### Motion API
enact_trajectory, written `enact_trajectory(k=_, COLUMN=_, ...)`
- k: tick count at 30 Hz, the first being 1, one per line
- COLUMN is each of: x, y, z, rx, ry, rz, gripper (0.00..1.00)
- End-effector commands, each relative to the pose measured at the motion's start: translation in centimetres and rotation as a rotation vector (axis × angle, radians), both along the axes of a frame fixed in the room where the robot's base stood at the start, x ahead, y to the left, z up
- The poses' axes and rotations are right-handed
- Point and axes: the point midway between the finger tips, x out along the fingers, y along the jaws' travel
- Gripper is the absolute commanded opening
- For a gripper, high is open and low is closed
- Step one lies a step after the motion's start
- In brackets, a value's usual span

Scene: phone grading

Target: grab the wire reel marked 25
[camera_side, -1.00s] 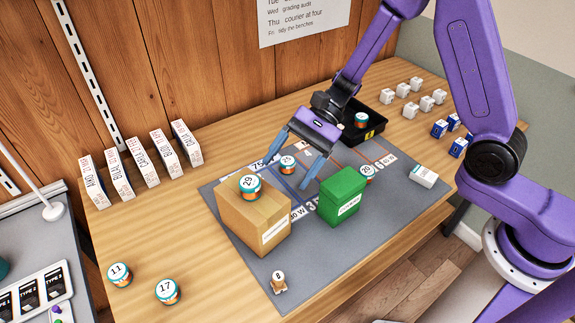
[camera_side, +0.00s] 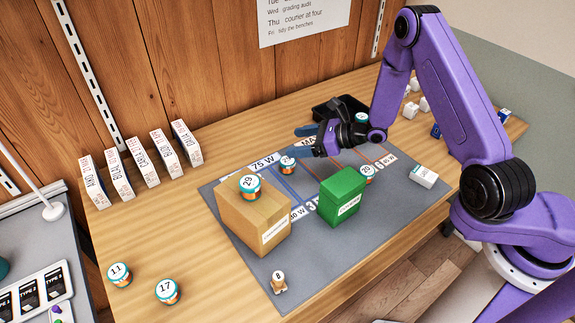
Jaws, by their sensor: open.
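A small orange-and-white reel with a teal rim (camera_side: 287,165) stands on the grey mat behind the cardboard box; its number is small and seems to read 25. My gripper (camera_side: 296,142) is open and empty, its blue fingers pointing left. The nearer finger shows just above and behind this reel in the picture; I cannot tell whether they touch. Similar reels are one marked 29 (camera_side: 250,187) on the cardboard box, one that looks like 20 or 26 (camera_side: 367,174) behind the green box, and ones marked 11 (camera_side: 120,275) and 17 (camera_side: 168,292).
The cardboard box (camera_side: 250,225) and green box (camera_side: 342,198) stand on the mat (camera_side: 330,255). A black tray (camera_side: 322,108) is at the back, with a reel (camera_side: 361,118) near it, partly hidden by my arm. A small piece marked 8 (camera_side: 279,281) is at the front.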

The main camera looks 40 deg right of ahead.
Motion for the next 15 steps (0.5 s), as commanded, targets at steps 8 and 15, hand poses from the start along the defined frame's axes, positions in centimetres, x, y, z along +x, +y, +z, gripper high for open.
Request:
enact_trajectory(k=8, x=0.0, y=-0.8, z=-2.0, rx=0.007, ry=0.010, rz=-0.040, gripper=0.79)
enact_trajectory(k=15, x=-0.1, y=-0.7, z=-5.3, rx=0.008, ry=0.010, rz=-0.036, gripper=0.79)
